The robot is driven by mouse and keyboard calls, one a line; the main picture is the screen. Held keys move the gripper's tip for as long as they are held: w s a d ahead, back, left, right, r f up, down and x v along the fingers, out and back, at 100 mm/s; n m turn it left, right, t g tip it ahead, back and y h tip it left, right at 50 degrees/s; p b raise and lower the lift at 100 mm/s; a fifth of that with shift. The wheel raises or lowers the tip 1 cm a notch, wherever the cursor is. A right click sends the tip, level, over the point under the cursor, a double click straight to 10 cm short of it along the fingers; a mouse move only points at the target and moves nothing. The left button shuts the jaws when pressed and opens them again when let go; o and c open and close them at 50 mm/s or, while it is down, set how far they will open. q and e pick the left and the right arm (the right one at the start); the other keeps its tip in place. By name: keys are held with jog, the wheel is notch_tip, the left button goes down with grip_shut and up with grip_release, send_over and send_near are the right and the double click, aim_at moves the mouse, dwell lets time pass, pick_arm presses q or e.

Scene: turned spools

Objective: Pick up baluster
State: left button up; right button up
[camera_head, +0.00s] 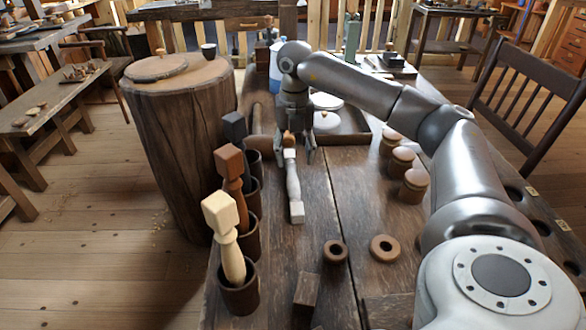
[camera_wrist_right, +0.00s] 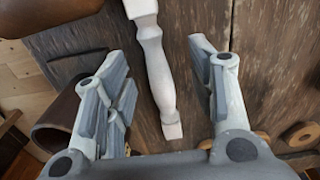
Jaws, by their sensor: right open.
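A whitish turned baluster (camera_head: 293,187) lies on the dark wooden table, its square end towards me. My right gripper (camera_head: 296,155) is over its far part and open. In the right wrist view the baluster (camera_wrist_right: 158,65) runs between the two spread fingers of the gripper (camera_wrist_right: 160,80), with a gap on each side. Three more balusters stand tilted in dark cups along the table's left edge: a pale one (camera_head: 228,240), a reddish-brown one (camera_head: 231,170) and a dark grey one (camera_head: 237,128). My left gripper is not in view.
Two brown rings (camera_head: 335,251) (camera_head: 385,248) and a small dark block (camera_head: 307,290) lie nearer me. Lidded brown jars (camera_head: 403,160) stand to the right. A tray (camera_head: 347,138) with pale round things is behind the gripper. A stump (camera_head: 180,140) stands left.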

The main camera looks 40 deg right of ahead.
aim_at(292, 169)
jog(key=f, duration=0.3)
jog(key=a+f, duration=0.1)
jog(key=f, duration=0.1)
jog(key=shift+f+b, duration=0.1)
jog(key=shift+b, duration=0.25)
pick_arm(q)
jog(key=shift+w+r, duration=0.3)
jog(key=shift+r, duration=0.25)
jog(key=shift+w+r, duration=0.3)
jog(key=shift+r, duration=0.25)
pick_arm(e)
grip_shut()
